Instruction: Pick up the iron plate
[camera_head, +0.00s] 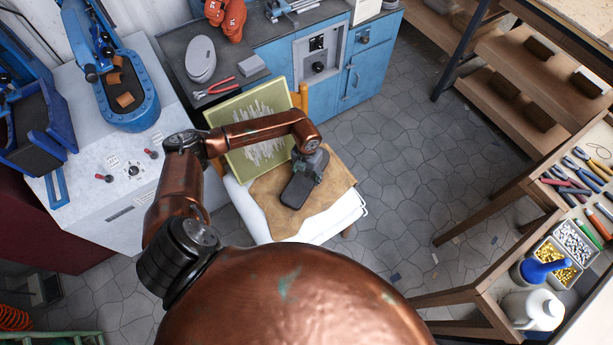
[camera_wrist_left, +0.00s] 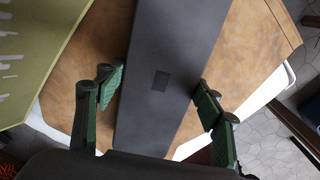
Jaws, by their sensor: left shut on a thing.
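The iron plate (camera_head: 297,192) is a dark grey flat slab over a brown leather piece (camera_head: 268,208) on a white-covered chair seat (camera_head: 338,226). My left gripper (camera_head: 309,166) points down at it from above. My right gripper is not in view.
A yellow-green board (camera_head: 247,165) with pale streaks stands beside the seat, close to my left arm. A blue cabinet (camera_head: 350,88) holds red pliers (camera_head: 214,88). A wooden rack (camera_head: 477,285) with tools and bottles stands at right. The tiled floor (camera_head: 400,165) between is clear.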

